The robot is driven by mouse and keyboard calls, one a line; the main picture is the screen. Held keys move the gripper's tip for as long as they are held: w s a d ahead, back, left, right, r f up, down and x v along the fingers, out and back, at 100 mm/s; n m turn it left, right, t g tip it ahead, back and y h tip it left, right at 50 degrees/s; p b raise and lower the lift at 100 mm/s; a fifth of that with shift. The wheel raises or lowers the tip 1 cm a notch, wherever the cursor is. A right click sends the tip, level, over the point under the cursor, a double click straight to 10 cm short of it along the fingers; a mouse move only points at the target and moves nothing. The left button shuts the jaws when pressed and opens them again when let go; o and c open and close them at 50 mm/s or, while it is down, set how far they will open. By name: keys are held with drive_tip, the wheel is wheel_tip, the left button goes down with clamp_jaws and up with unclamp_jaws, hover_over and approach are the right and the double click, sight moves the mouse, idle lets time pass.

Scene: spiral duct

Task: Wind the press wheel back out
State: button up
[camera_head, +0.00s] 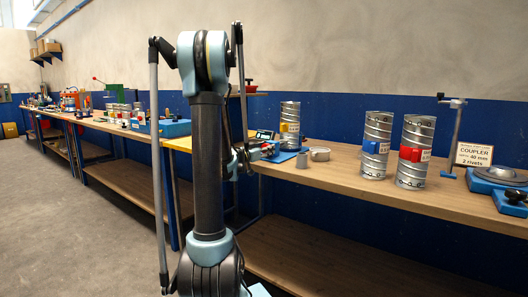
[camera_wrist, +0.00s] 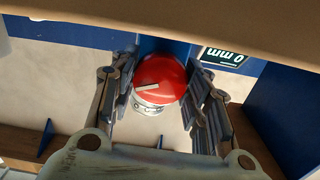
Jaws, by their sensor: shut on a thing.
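The press wheel (camera_wrist: 160,80) is a round red knob with a white stripe across its face, in the middle of the wrist view. My gripper (camera_wrist: 161,95) has one finger on each side of it and is shut on it. A silvery part shows just below the red face. In the head view, my gripper (camera_head: 240,160) is at the bench edge, partly hidden by my own arm. The wheel cannot be made out there.
A long wooden bench (camera_head: 340,170) runs along the wall. Spiral duct pieces stand on it, including one with a blue block (camera_head: 376,128) and one with a red block (camera_head: 420,130). A coupler sign (camera_head: 471,154) and a grey post (camera_head: 455,135) are at right. Grey rings (camera_head: 319,154) lie near my gripper.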

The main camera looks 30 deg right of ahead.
drive_tip(key=shift+w+n, duration=0.1)
drive_tip(key=shift+n, duration=0.3)
drive_tip(key=n, duration=0.2)
drive_tip(key=shift+w+n, duration=0.1)
drive_tip(key=shift+n, duration=0.3)
drive_tip(key=n, duration=0.3)
drive_tip(key=shift+w+a+n, duration=0.1)
drive_tip(key=shift+n, duration=0.3)
drive_tip(key=n, duration=0.5)
drive_tip(key=shift+f+n, duration=0.1)
drive_tip(key=shift+n, duration=0.3)
drive_tip(key=o, duration=1.1)
